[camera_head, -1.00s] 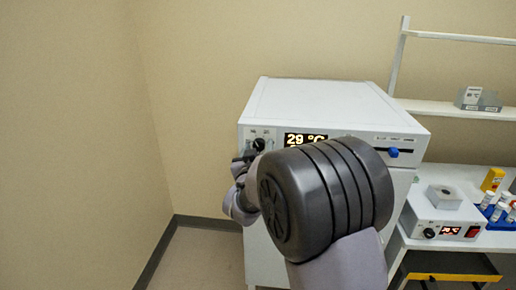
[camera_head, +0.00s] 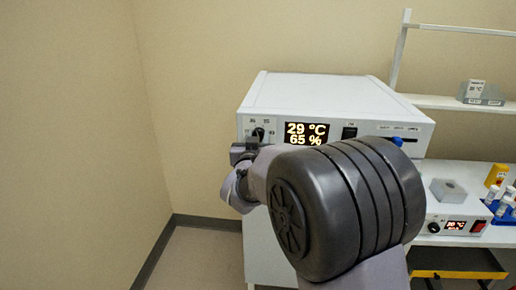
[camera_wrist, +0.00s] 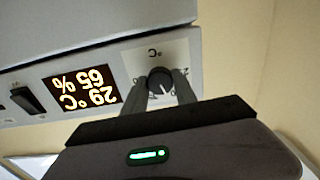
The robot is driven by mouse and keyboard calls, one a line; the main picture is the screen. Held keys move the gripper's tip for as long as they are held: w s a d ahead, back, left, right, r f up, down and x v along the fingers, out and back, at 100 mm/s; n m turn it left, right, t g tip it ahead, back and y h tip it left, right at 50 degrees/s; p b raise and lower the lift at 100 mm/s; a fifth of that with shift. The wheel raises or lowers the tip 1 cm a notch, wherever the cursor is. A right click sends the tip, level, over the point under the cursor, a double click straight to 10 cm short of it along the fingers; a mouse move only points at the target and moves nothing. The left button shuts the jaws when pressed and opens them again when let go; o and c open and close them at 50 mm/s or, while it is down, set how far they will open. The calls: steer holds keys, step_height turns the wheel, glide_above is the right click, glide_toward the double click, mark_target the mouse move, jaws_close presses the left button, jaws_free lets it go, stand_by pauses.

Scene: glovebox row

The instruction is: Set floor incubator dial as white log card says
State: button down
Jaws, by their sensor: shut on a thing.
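The floor incubator (camera_head: 330,95) is a white box with a front panel. Its display (camera_head: 306,133) reads 29 °C and 65 %, and the display also shows upside down in the wrist view (camera_wrist: 82,92). The black dial (camera_head: 258,134) sits left of the display on a light scale plate; it also shows in the wrist view (camera_wrist: 160,80). My gripper (camera_wrist: 160,84) is shut on the dial, with one finger on each side. In the head view my gripper (camera_head: 243,152) is partly hidden by my arm. The scale numbers are too small to read surely. No white log card is clearly identifiable.
A black switch (camera_head: 349,132) and a blue knob (camera_head: 397,141) are on the incubator panel. At right, a bench holds a small heater box (camera_head: 455,226), a yellow item (camera_head: 496,175) and a blue tube rack (camera_head: 508,208). A shelf (camera_head: 460,103) holds a grey block. Wall stands close at left.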

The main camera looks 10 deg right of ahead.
steer(key=m+b, duration=0.9)
steer(key=b, duration=0.1)
steer(key=shift+f, duration=0.1)
stand_by(0.3)
steer(key=c, duration=1)
jaws_free()
steer(key=p+v, duration=0.2)
steer(key=v, duration=1.5)
steer(key=shift+s, duration=0.2)
